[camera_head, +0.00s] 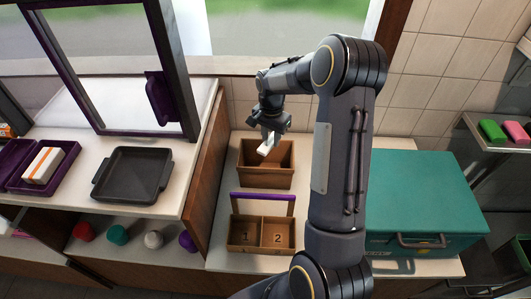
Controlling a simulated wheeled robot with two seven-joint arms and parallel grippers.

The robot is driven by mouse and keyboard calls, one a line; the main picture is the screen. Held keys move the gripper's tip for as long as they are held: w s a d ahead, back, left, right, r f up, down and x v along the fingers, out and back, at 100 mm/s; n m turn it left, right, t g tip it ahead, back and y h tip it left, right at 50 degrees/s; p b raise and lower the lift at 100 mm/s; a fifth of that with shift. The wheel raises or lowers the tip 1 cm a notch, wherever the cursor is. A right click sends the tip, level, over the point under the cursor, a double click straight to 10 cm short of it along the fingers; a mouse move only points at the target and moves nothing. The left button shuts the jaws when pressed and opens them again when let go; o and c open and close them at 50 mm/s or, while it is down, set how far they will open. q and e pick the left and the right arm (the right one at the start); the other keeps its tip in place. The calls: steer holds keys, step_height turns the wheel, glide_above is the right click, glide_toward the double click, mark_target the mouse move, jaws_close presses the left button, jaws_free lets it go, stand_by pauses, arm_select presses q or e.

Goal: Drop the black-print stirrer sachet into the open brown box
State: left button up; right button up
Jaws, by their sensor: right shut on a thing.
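The open brown box (265,178) stands near the back of the counter, in the middle of the view. My right gripper (269,136) points down over it and is shut on a small white piece, which looks like the stirrer sachet (265,147). The sachet is tilted and overlaps the box opening in the picture. Its print is too small to read, and I cannot tell how far above the box floor it is. The fingertips are partly hidden at this size. My left gripper is not in view.
A two-compartment wooden box (260,248) marked 1 and 2, with a purple handle, stands in front of the brown box. A teal case (425,205) fills the right of the counter. A dark tray (133,174) and a purple container (68,150) are on the left counter.

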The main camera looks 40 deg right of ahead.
steer(key=shift+f, duration=0.2)
steer(key=shift+f+b, duration=1.9)
steer(key=shift+f, duration=0.9)
steer(key=o, duration=1)
step_height(320, 180, up, 8)
steer(key=shift+f+b, duration=0.2)
steer(key=shift+b, duration=0.5)
steer(key=shift+r, duration=0.15)
